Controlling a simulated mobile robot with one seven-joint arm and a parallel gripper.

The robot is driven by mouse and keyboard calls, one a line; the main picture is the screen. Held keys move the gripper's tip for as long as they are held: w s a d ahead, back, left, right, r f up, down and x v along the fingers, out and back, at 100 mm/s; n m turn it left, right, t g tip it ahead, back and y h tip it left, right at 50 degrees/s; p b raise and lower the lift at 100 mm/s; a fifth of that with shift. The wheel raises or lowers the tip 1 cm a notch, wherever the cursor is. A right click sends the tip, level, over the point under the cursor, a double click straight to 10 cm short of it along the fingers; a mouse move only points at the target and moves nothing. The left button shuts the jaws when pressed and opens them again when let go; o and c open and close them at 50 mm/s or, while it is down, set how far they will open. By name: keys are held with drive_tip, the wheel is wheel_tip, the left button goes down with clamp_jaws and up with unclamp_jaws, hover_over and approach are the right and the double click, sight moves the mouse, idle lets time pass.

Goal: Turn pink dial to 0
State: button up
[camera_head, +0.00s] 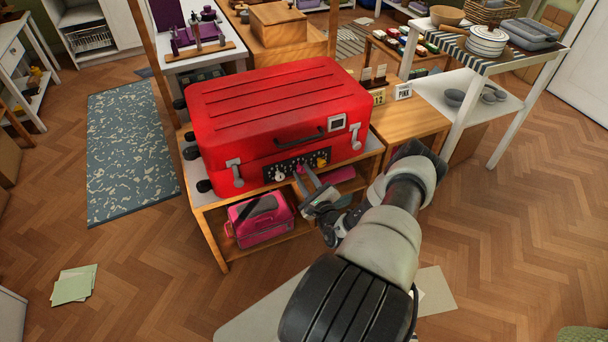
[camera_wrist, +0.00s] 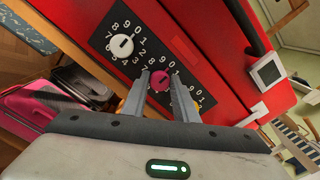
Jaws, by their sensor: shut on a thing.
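A large red suitcase (camera_head: 270,110) lies on a wooden shelf unit. Its front carries a black panel (camera_head: 285,168) with three dials. In the wrist view a white dial (camera_wrist: 122,46) is on the left, the pink dial (camera_wrist: 160,82) is in the middle, and a yellow dial (camera_wrist: 196,104) is on the right, partly hidden by a finger. White digits ring each dial. My gripper (camera_wrist: 160,80) has its two fingers on either side of the pink dial and is shut on it. Digits around the pink dial are partly covered, so its setting cannot be read.
A pink bag (camera_head: 258,220) stands on the lower shelf under the suitcase. A white rack with bowls (camera_head: 487,40) is further right.

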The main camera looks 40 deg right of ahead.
idle(0.3)
drive_tip(key=o, duration=1)
drive_tip(key=p+v, duration=0.2)
drive_tip(key=v, duration=1.5)
drive_tip(key=shift+s+f, duration=0.1)
drive_tip(key=shift+s, duration=0.15)
